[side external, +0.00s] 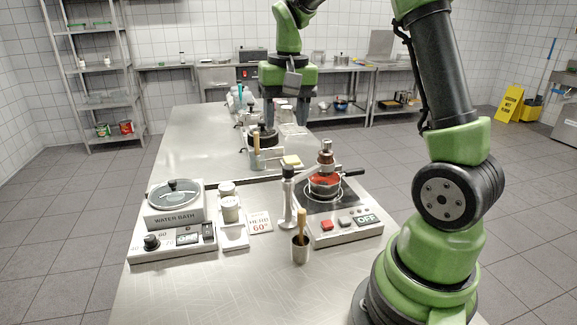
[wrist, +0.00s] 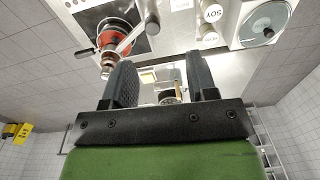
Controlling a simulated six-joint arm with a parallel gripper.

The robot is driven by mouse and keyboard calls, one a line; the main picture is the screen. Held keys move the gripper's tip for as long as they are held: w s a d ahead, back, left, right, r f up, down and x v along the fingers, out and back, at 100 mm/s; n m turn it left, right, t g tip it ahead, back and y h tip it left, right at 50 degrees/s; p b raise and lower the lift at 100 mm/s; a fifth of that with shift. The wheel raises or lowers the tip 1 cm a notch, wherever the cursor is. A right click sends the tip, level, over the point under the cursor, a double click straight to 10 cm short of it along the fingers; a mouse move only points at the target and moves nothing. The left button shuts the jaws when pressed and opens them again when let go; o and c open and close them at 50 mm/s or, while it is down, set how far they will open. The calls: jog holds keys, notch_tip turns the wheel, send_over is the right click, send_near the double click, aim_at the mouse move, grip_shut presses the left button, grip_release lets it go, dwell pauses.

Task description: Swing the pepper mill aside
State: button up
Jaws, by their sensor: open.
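The pepper mill (side external: 326,154), copper-brown with a dark body, stands above a small pan (side external: 325,187) with red contents on the hot plate. A metal swing arm (side external: 305,172) joins it to an upright post (side external: 288,200) at the left. In the wrist view the mill (wrist: 108,62) is at upper left, in front of the red pan (wrist: 118,36), with the post (wrist: 152,18) to its right. My gripper (side external: 286,122) points down beyond the hot plate, apart from the mill. Its two black fingers (wrist: 160,62) are spread with nothing gripped between them.
A water bath (side external: 175,205) and jars (side external: 229,205) stand left of the post. A metal cup (side external: 300,248) with a wooden handle stands in front. A yellow block (side external: 292,161) and several containers lie near my gripper. The table's left side (side external: 190,135) is clear.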

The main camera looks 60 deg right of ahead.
aim_at(288, 167)
jog(key=f, duration=0.1)
jog(key=d, duration=0.1)
jog(key=d+f, duration=0.1)
jog(key=shift+w+f+m+g, duration=0.3)
jog(key=shift+f, duration=0.05)
notch_tip(288, 167, down, 9)
jog(key=shift+f, duration=0.15)
grip_shut()
